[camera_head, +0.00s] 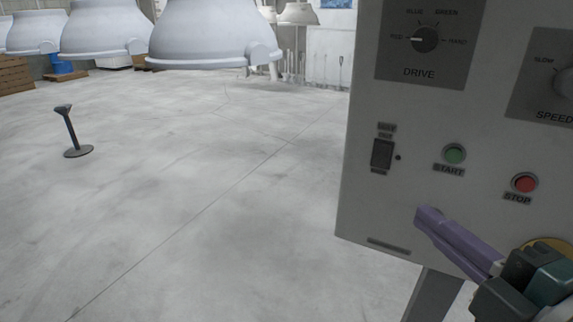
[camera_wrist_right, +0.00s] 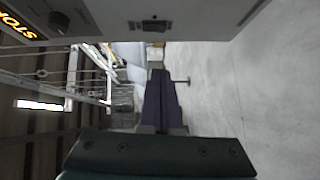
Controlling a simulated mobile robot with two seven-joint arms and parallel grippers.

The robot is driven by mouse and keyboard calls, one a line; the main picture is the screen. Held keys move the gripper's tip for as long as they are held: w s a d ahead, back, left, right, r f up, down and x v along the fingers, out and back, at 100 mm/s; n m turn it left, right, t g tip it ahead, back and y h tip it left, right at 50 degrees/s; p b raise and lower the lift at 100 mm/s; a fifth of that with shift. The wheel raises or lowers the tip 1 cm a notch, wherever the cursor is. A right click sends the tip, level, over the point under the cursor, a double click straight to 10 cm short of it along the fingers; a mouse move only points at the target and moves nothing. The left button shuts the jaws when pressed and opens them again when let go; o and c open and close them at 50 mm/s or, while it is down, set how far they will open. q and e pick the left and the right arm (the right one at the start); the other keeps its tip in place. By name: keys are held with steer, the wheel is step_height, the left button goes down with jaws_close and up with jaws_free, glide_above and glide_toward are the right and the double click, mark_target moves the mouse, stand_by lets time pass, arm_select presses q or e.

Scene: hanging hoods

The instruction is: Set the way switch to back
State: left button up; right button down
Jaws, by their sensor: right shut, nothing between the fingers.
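A black rocker switch (camera_head: 382,154) sits on the lower left of the grey control panel (camera_head: 420,185), with small labels above and below that are too small to read. It looks like the way switch; its setting cannot be told. A dark switch (camera_wrist_right: 155,26) also shows on the panel at the top of the right wrist view. My right gripper (camera_head: 428,216) has its purple fingers shut and empty, in front of the panel's lower part, below and right of the switch and apart from it. The fingers also show in the right wrist view (camera_wrist_right: 160,78). My left gripper is out of view.
The panel also carries a green START button (camera_head: 454,153), a red STOP button (camera_head: 525,183), a DRIVE knob (camera_head: 424,39) and a SPEED knob (camera_head: 566,82). Pale hoods (camera_head: 212,35) hang at the upper left. A black stand (camera_head: 72,130) is on the otherwise open floor.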

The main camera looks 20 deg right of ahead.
stand_by(0.3)
glide_toward(373, 163)
steer(key=w+a, duration=0.2)
steer(key=w, duration=0.2)
steer(key=shift+w+d+f+p, duration=0.1)
steer(key=shift+w+d+p, duration=0.25)
steer(key=shift+w+d, duration=0.3)
steer(key=shift+w+d+f, duration=0.1)
steer(key=shift+w+d, duration=0.15)
steer(key=shift+d, duration=0.25)
